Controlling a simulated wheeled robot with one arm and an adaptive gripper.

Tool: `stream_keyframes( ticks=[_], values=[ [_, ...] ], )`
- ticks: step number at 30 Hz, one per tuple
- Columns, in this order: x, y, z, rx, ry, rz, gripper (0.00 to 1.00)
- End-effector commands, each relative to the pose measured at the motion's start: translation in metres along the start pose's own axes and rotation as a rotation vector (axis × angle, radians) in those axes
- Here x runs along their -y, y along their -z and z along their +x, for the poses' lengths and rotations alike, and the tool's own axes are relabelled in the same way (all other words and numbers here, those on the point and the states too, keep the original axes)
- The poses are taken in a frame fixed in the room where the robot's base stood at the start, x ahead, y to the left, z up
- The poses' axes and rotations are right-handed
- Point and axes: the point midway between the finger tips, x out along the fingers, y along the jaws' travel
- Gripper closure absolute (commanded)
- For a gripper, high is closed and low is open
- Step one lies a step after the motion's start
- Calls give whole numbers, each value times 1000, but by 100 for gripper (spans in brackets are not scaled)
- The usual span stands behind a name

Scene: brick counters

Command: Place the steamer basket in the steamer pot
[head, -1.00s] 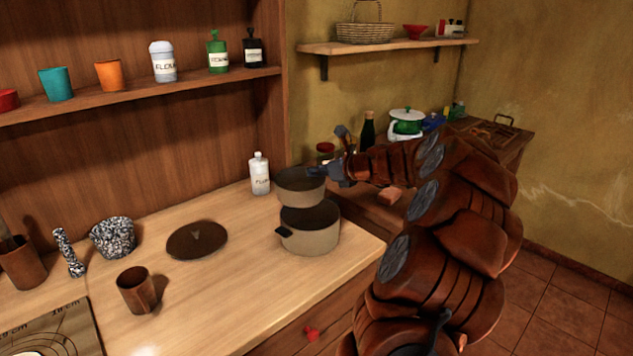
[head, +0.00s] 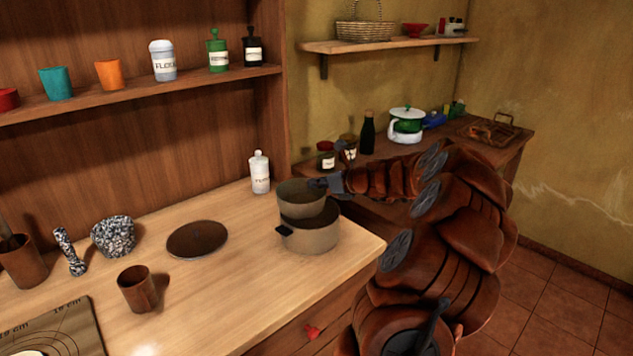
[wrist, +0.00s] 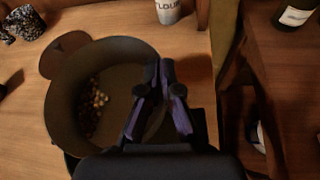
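The steamer basket (head: 302,201) is a round beige vessel just above or at the mouth of the steamer pot, and it looks slightly tilted. The steamer pot (head: 312,238) is beige with a dark handle and stands near the counter's right end. My gripper (head: 318,184) is at the basket's right rim. In the wrist view, the fingers (wrist: 158,105) are close together over the rim of the basket (wrist: 58,105), which has small round pieces inside. The basket hides most of the pot there. I cannot tell whether the basket rests on the pot.
A dark round lid (head: 197,239) lies left of the pot. A white flour bottle (head: 259,172) stands close behind the basket. A brown cup (head: 137,290), mortar (head: 114,237) and pestle (head: 69,251) are farther left. The counter in front of the pot is clear.

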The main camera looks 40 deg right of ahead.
Motion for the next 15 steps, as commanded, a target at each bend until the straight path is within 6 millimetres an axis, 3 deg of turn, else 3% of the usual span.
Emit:
stream_keyframes(
  ticks=[2, 11, 15],
  values=[
    [0, 1, 1, 0, 0, 1, 100],
    [0, 2, 1, -1, 0, -1, 70],
    [0, 2, 1, -1, 0, -1, 69]
  ],
)
